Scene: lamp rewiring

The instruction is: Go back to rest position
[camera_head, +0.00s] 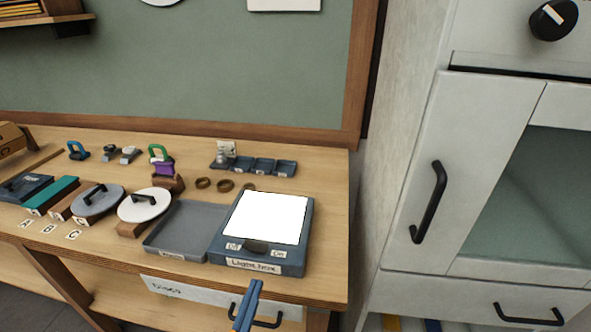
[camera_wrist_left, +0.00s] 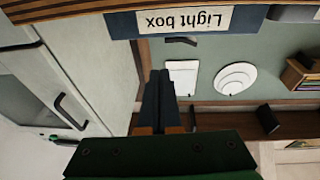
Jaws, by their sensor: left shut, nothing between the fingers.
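My left gripper (camera_head: 246,306) shows at the bottom of the head view as two blue fingers closed together, with nothing between them. It is just in front of the drawer handle (camera_head: 268,322) in that picture; I cannot tell whether it touches it. In the left wrist view the shut fingers (camera_wrist_left: 158,85) point toward the wall, below the upside-down "Light box" label (camera_wrist_left: 185,20). My right gripper is not in view.
The light box (camera_head: 258,256) with a lit white panel stands at the bench's front right, beside a grey tray (camera_head: 160,245). Discs and small parts lie to the left. A white cabinet (camera_head: 405,200) stands right of the bench.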

